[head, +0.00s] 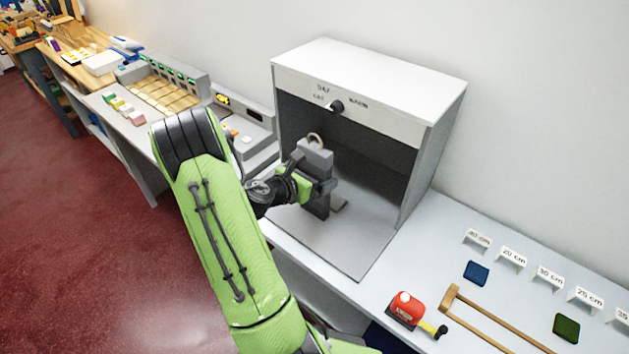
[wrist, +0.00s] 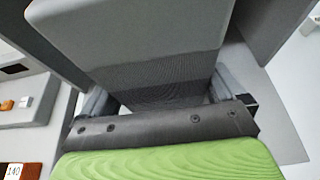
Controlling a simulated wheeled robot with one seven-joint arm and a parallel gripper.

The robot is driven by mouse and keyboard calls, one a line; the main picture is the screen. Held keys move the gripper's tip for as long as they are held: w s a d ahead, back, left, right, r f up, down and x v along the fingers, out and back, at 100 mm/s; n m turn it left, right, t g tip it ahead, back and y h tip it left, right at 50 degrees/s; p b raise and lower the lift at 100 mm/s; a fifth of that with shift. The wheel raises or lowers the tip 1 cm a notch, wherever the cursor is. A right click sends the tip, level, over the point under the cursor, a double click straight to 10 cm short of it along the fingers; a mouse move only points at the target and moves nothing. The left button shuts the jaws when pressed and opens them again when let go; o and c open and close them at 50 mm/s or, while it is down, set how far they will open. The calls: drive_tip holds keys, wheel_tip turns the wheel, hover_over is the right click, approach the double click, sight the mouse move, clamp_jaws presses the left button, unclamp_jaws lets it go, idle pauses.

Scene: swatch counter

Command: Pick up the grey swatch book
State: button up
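The grey swatch book (head: 316,158) is an upright grey block with a tan ring at its top, inside the open-fronted light booth. My gripper (head: 322,187) reaches into the booth from the left, with its fingers on the book's two sides. In the wrist view the book (wrist: 140,45) fills the space between the fingers (wrist: 165,95). Both fingers appear to touch it, so the gripper looks shut on it. The book's lower part is darker there. I cannot tell whether its bottom touches the booth floor.
The booth (head: 372,80) has side walls and a roof close around the gripper. Machines with trays (head: 165,95) stand left.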

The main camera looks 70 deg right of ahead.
sight(314, 147)
drive_tip(key=shift+c, duration=0.6)
wheel_tip(314, 147, up, 10)
drive_tip(key=p, duration=0.3)
drive_tip(key=shift+r, duration=0.1)
